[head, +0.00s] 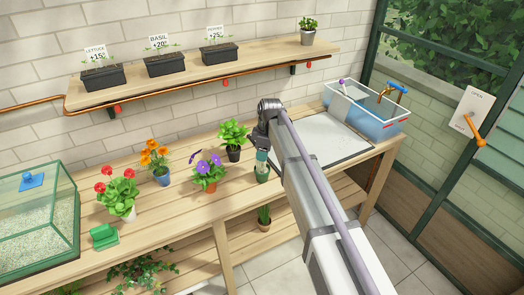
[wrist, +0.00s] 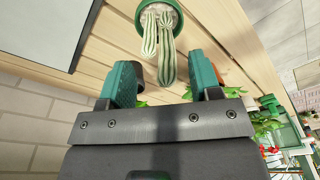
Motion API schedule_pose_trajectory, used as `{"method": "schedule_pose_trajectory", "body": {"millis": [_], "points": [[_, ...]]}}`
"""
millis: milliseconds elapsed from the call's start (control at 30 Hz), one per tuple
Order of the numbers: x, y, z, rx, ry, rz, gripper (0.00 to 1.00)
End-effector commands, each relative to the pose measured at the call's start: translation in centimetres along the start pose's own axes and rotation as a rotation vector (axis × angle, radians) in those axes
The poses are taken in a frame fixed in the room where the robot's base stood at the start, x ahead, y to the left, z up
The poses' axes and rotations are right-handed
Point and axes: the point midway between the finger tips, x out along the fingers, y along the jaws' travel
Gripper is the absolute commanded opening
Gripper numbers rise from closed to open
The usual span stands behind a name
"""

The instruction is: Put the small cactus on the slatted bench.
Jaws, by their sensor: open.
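The small cactus has pale ribbed stems (wrist: 158,40) in a green pot (wrist: 177,12) at the top of the wrist view. In the head view its green pot (head: 262,177) shows at the front of the plank-topped wooden bench (head: 180,205), just below my gripper (head: 262,157). My gripper also shows in the wrist view (wrist: 163,80), its two teal fingers apart. The stems reach toward the gap between the fingertips. Nothing is held. I cannot tell whether the stems touch the fingers.
Purple (head: 208,172), orange (head: 157,160) and red (head: 118,190) flowers and a leafy plant (head: 233,138) stand left of my gripper. A glass gravel tank (head: 38,225) is far left. A pale tray (head: 322,138) and blue basin (head: 375,122) lie right. A lower shelf (head: 225,252) holds plants.

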Motion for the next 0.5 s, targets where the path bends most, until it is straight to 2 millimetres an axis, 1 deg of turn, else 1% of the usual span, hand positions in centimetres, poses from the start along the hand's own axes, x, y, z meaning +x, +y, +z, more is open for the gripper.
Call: {"method": "schedule_pose_trajectory", "body": {"millis": [33,100,200,300,500], "points": [[-2.9,0.0,-0.2,0.0,0.0,0.0,0.58],[-4.5,0.0,-0.2,0.0,0.0,0.0,0.58],[-5.9,0.0,-0.1,0.0,0.0,0.0,0.58],[-6.3,0.0,-0.1,0.0,0.0,0.0,0.58],[-6.0,0.0,0.0,0.001,0.0,0.0,0.58]]}}
